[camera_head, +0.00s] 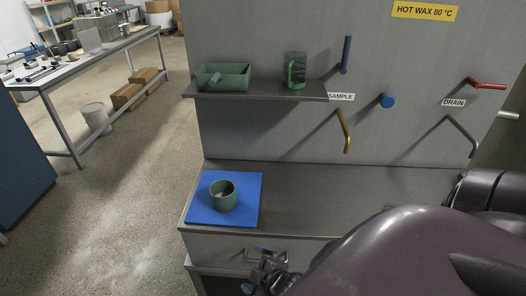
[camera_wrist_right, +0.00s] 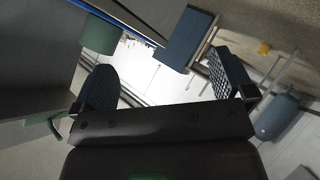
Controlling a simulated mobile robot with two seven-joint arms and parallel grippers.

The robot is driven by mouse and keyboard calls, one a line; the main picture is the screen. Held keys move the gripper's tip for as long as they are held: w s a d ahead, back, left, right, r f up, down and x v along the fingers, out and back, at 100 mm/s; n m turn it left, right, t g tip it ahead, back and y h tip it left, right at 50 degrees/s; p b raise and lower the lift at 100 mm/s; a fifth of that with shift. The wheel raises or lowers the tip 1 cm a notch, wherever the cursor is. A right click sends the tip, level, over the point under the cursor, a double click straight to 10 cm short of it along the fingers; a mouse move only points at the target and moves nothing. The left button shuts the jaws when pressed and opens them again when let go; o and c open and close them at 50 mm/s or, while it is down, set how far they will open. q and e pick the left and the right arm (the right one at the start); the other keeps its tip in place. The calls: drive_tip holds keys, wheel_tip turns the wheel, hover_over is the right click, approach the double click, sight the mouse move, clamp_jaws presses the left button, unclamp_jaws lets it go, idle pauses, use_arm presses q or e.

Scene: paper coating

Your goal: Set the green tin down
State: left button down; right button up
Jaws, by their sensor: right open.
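The green tin (camera_head: 222,203) stands upright on the blue mat (camera_head: 250,184) at the front left of the grey counter. Its open top faces up. My right gripper (camera_head: 255,269) is in front of the counter, lower right of the tin and apart from it. In the right wrist view its two fingers (camera_wrist_right: 160,66) are spread wide with nothing between them. The tin shows there as a green shape (camera_wrist_right: 101,34) at the upper left, beyond one finger. My left gripper is not in view.
A shelf (camera_head: 262,91) above holds a green tray (camera_head: 222,77) and a green mug (camera_head: 295,70). Blue, yellow, red and grey handles stick out from the wall panel. The counter (camera_head: 310,197) right of the mat is clear. My right arm covers the lower right.

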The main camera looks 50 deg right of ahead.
drive_tip(key=shift+s+a+m+y, duration=0.15)
drive_tip(key=shift+s+m, duration=0.45)
drive_tip(key=shift+m, duration=0.5)
drive_tip(key=shift+s+a+m+y, duration=0.15)
drive_tip(key=shift+s+m, duration=0.45)
drive_tip(key=shift+m, duration=0.5)
drive_tip(key=shift+s+a+m+y, duration=0.15)
drive_tip(key=shift+s+m, duration=0.45)
drive_tip(key=shift+m, duration=0.5)
